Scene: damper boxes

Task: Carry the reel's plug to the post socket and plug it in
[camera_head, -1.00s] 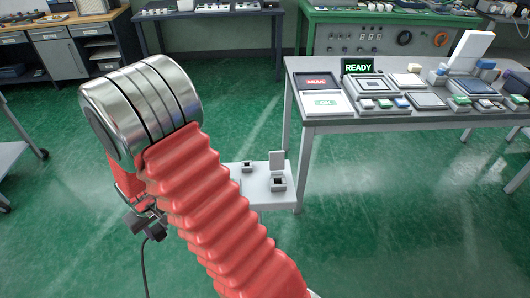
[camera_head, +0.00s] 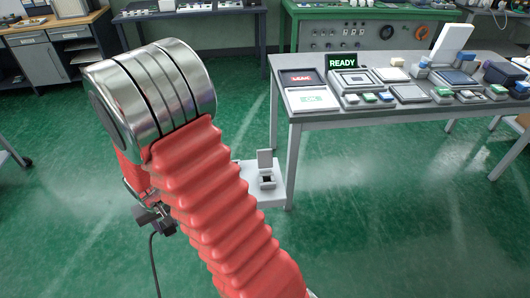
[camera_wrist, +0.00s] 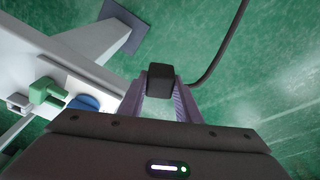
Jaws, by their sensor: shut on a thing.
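My gripper (camera_wrist: 160,90) is shut on a black plug (camera_wrist: 160,76) in the wrist view, the plug held between the two fingertips. A dark cable runs from it up and to the right. In the head view my gripper (camera_head: 150,217) is small, dark and partly hidden behind my red arm, with the cable (camera_head: 155,268) hanging below it. A low white stand (camera_head: 272,197) carries a small white box with a dark opening (camera_head: 267,181) and a raised lid (camera_head: 265,158). I cannot tell whether this is the post socket. The reel is not in view.
A grey table (camera_head: 365,112) with a READY display (camera_head: 342,61) and several devices stands at the right. In the wrist view a white structure with a green block (camera_wrist: 47,92) and a blue round part (camera_wrist: 83,103) is at left. Open green floor lies ahead and left.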

